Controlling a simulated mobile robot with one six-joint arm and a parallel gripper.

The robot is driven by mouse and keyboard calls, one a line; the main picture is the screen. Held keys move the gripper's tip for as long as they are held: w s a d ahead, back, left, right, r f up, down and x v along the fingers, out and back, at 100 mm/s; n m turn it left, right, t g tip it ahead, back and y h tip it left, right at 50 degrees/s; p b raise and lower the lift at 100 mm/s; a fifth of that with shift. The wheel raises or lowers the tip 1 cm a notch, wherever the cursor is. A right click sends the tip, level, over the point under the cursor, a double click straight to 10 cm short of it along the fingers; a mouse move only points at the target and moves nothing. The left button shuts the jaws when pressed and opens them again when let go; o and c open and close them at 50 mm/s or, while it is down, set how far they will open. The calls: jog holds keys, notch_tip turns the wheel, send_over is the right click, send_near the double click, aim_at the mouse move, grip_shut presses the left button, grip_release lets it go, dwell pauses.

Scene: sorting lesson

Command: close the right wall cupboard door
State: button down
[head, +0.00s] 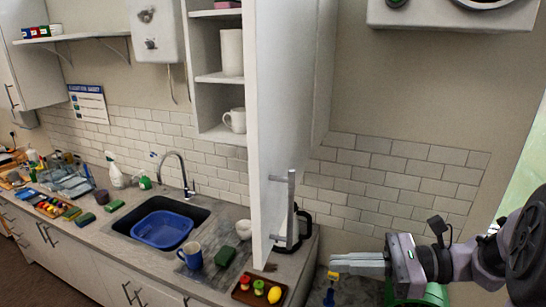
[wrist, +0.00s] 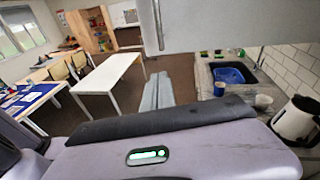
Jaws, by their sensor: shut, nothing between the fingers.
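The right wall cupboard door (head: 285,100) stands open, its white panel swung out towards me in the head view. Its metal bar handle (head: 290,205) is near the panel's lower free edge. The open cupboard shelves (head: 212,135) show left of the door, with a mug and a white cylinder on them. My gripper (head: 335,263) is shut and empty, to the right of the handle and lower in the picture, with a gap between them. In the wrist view the shut fingers (wrist: 158,82) lie below the handle (wrist: 158,20) and the door panel (wrist: 220,22).
Below the door is the counter with a black-handled kettle (head: 302,228), a tray of fruit (head: 258,289), a blue mug (head: 191,256) and a sink with a blue basin (head: 163,229). A white appliance (head: 450,14) hangs at top right. The wall between it and the counter is bare.

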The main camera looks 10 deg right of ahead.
aim_at(275, 227)
jog(key=w+d+r+m+t, duration=0.2)
jog(key=d+r+t, duration=0.1)
jog(key=d, duration=0.1)
jog(key=shift+y, duration=0.4)
jog(key=p+x, duration=0.1)
jog(key=x, duration=0.3)
jog(key=p+x, duration=0.1)
jog(key=x, duration=0.4)
jog(key=p+x, duration=0.1)
jog(key=x, duration=0.4)
jog(key=shift+s+a+f, duration=0.2)
jog(key=shift+s+f, duration=0.05)
jog(key=shift+f, duration=0.05)
